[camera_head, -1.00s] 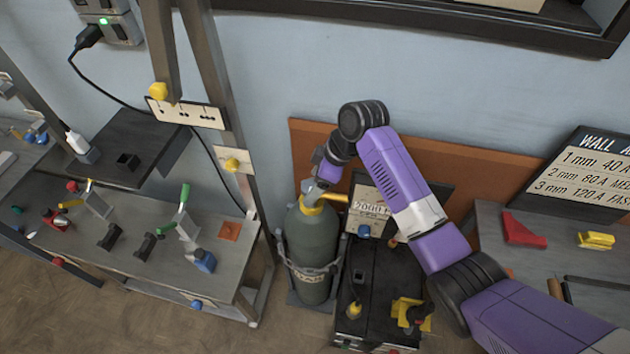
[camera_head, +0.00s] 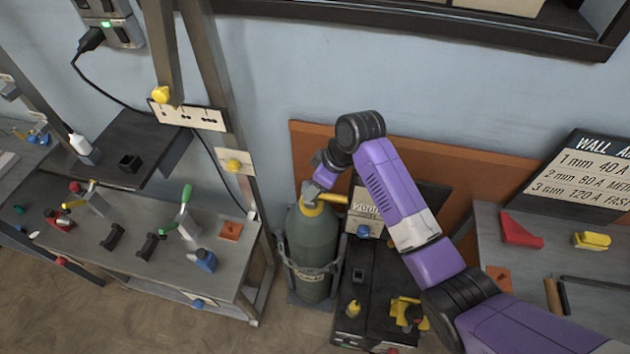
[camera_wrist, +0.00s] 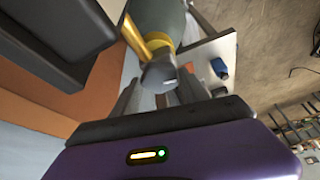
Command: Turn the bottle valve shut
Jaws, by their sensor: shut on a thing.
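The gas bottle (camera_head: 312,240) stands upright, a dark green-grey cylinder with a yellow collar and a chain around its body. Its top is at the end of my arm, where my gripper (camera_head: 311,190) reaches down from the right. In the wrist view, the grey valve knob (camera_wrist: 158,74) sits above the yellow collar, with a yellow bar running off to the upper left. My gripper (camera_wrist: 160,98) is shut on the valve knob, with a dark finger on either side. The finger contact is partly hidden and small in both views.
A black welding machine (camera_head: 372,290) stands close to the bottle's right, before an orange panel (camera_head: 465,175). A grey workbench (camera_head: 110,255) with clamps and tools is at left, beside a metal post. Another bench (camera_head: 520,260) is at right.

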